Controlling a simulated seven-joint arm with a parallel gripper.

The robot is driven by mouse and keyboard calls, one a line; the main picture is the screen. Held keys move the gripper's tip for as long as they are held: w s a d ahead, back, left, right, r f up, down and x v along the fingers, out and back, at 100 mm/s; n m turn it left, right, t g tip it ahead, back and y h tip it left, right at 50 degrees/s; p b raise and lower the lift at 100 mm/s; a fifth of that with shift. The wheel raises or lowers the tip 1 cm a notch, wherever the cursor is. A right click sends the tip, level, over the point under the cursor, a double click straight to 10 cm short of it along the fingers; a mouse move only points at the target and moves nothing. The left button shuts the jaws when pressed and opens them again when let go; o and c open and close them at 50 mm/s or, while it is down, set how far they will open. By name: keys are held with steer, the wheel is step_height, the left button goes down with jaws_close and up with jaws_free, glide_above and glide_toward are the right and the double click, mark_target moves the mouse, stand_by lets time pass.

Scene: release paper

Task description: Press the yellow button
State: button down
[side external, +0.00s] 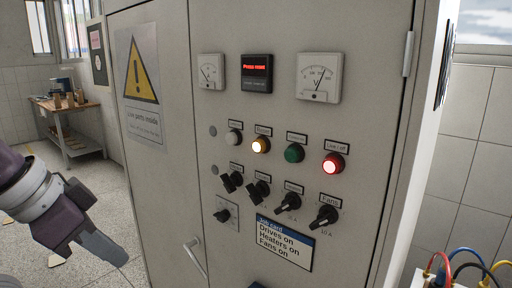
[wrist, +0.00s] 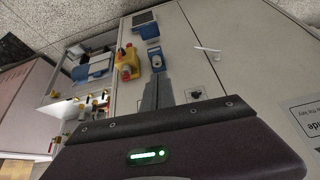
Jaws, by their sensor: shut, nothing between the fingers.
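The yellow button (side external: 260,145) glows amber on the grey cabinet door in the side external view, second from left in the upper row. Beside it are a white button (side external: 233,138), a green one (side external: 294,153) and a lit red one (side external: 333,163). My gripper (side external: 122,260) is at the lower left of that view, in front of the cabinet and well apart from the button. Its fingers are shut and empty, and show in the wrist view (wrist: 160,92). I cannot make out the yellow button in the wrist view.
Several black rotary switches (side external: 288,203) stick out below the buttons, above a job card (side external: 284,243). A door handle (side external: 195,256) is at lower left. A meter (side external: 319,78) and a red display (side external: 257,72) sit above. A yellow box with a red part (wrist: 128,64) shows in the wrist view.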

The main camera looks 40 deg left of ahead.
mark_target(259, 146)
steer(key=w+d+r+m+t, duration=0.1)
steer(key=w+r+m, duration=0.3)
steer(key=w, duration=0.4)
steer(key=w+d+r+m+t+h, duration=0.1)
steer(key=w+r+m, duration=0.3)
steer(key=w, duration=0.5)
steer(key=shift+d+r+t, duration=0.35)
steer(key=shift+r+t, duration=0.25)
steer(key=shift+r, duration=0.35)
steer(key=w, duration=0.8)
steer(key=shift+w, duration=0.4)
steer(key=shift+w, duration=0.4)
steer(key=shift+w, duration=0.45)
stand_by(0.4)
stand_by(0.3)
steer(key=shift+s, duration=0.85)
